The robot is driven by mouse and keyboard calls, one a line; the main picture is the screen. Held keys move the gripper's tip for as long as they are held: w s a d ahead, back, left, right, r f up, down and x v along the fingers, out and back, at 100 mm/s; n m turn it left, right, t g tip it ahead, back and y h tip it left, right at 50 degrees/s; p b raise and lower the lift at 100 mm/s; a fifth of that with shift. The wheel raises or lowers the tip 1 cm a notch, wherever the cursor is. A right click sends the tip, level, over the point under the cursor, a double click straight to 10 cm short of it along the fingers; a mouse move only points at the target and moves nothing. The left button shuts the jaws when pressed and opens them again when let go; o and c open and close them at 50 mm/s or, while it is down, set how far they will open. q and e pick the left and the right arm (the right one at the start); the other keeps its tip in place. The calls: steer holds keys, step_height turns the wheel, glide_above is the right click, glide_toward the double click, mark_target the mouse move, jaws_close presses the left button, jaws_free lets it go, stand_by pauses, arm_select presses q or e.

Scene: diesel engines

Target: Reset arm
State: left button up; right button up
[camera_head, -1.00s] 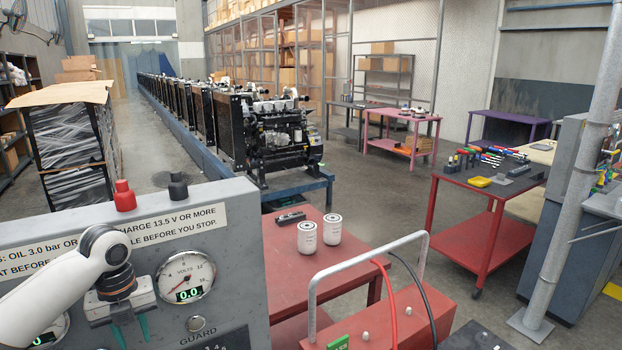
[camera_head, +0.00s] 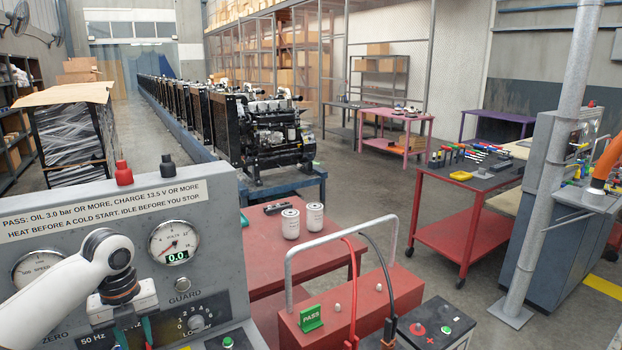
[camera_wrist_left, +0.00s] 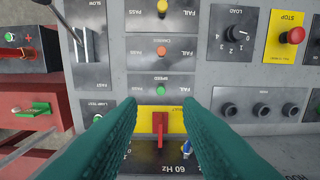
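My left gripper (camera_head: 132,335) is in front of the grey control panel (camera_head: 215,215) at the lower left, and its fingertips are cut off by the frame's bottom edge. In the left wrist view its two teal fingers (camera_wrist_left: 160,104) are apart with nothing held between them. A red toggle lever (camera_wrist_left: 160,124) on a yellow plate shows in the gap between the fingers, above the 60 Hz label. I cannot tell whether the fingers touch the panel. My right gripper is not in view.
The panel carries a volts gauge (camera_head: 174,241), a load knob (camera_wrist_left: 234,33) and a red stop button (camera_wrist_left: 295,35). Two white filters (camera_head: 291,223) stand on the red table. A red box with a handle and a battery (camera_head: 437,326) are at the front.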

arm_select(q)
steer(key=s+d+f+n+t+h, duration=0.2)
steer(key=s+d+f+n, duration=1)
steer(key=d+f, duration=0.5)
steer(key=s+a+n+t+y, duration=0.1)
steer(key=s+a+n, duration=0.1)
steer(key=s+n, duration=0.6)
steer(key=s+a+n+t+y, duration=0.1)
steer(key=s+a+n, duration=0.2)
steer(key=s+n, duration=0.4)
step_height(320, 180, down, 34)
steer(key=s+f+g+b, duration=0.1)
steer(key=s+g+b, duration=0.15)
steer(key=b, duration=0.35)
steer(key=s+a+f+b, duration=0.2)
steer(key=s+f+b, duration=0.2)
steer(key=s+f, duration=1.1)
step_height(320, 180, down, 3)
steer(key=shift+s+a+r, duration=0.1)
steer(key=shift+s+a, duration=0.2)
steer(key=shift+a, duration=0.05)
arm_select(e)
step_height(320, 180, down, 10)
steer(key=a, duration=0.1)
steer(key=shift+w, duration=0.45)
